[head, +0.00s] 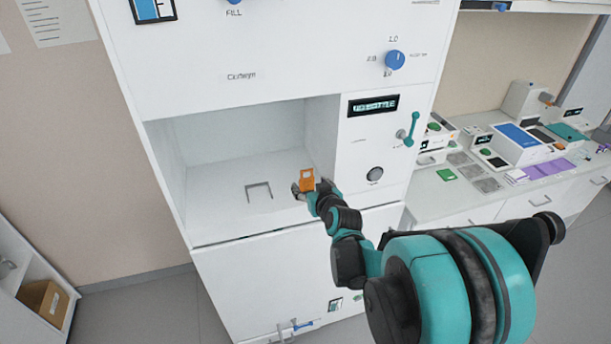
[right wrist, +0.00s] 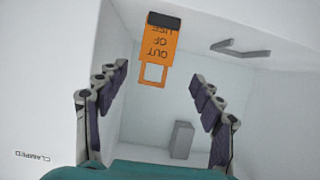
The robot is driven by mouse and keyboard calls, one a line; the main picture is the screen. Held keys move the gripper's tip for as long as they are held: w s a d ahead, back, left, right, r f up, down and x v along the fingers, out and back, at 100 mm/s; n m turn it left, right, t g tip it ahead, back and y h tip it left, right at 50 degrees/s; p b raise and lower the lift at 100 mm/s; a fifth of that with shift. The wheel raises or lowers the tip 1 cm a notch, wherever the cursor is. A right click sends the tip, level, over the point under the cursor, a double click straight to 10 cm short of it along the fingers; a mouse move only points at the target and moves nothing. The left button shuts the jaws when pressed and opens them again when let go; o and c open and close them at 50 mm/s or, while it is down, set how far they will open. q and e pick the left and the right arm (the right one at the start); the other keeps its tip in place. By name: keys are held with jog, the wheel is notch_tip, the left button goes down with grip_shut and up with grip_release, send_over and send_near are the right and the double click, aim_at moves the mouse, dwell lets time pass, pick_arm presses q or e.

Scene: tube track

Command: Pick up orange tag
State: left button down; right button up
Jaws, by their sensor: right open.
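The orange tag (head: 307,175) shows in the head view at the right side of the white machine's open recess, just at my right gripper (head: 304,189). In the right wrist view the tag (right wrist: 160,43) reads "OUT OF USE" upside down and has a square window at its near end. A black piece (right wrist: 163,19) sits across its far end. My right gripper (right wrist: 159,81) is open, with its fingers apart on either side and the tag's windowed end between and beyond them. I see no finger touching the tag. My left gripper is not in view.
The recess floor (head: 220,198) is mostly bare, with a grey bracket (head: 259,189) on it. The recess's right wall (head: 321,135) is close to my right gripper. A teal lever (head: 411,129) and a round knob (head: 375,174) are on the panel to the right.

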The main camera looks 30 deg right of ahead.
aim_at(307, 180)
jog(key=x, duration=0.2)
jog(key=b+x, duration=0.1)
jog(key=x, duration=0.4)
jog(key=shift+s+d+f, duration=0.2)
jog(key=shift+d+f, duration=0.05)
jog(key=shift+f, duration=0.05)
jog(key=shift+s+r, duration=0.1)
jog(key=c, duration=1)
